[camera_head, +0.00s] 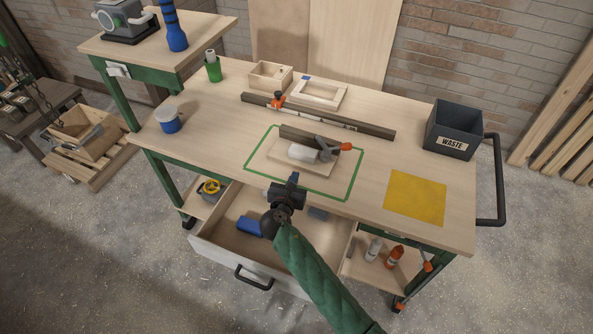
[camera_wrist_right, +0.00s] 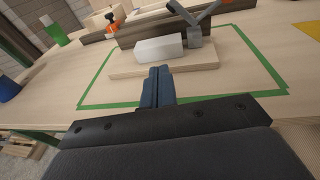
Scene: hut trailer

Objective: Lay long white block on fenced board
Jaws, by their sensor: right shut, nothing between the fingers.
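The long white block (camera_head: 304,153) lies on the fenced board (camera_head: 285,162), a light wooden board with a dark fence (camera_head: 300,136) along its back. In the right wrist view the white block (camera_wrist_right: 158,49) rests on the board (camera_wrist_right: 130,69) in front of the fence (camera_wrist_right: 145,32), its right end by a grey clamp (camera_wrist_right: 194,37). The board sits inside a green outlined rectangle on the table. My right gripper (camera_head: 295,177) is in front of the board, apart from the block. Its blue fingers (camera_wrist_right: 158,72) are together and empty. My left gripper is out of view.
An orange-handled clamp arm (camera_head: 344,147) stands at the board's right. Behind are a long dark rail (camera_head: 330,119), a wooden box (camera_head: 270,75) and a frame (camera_head: 318,93). A yellow mat (camera_head: 415,198) and waste bin (camera_head: 454,129) are right. An open drawer (camera_head: 215,242) juts out below.

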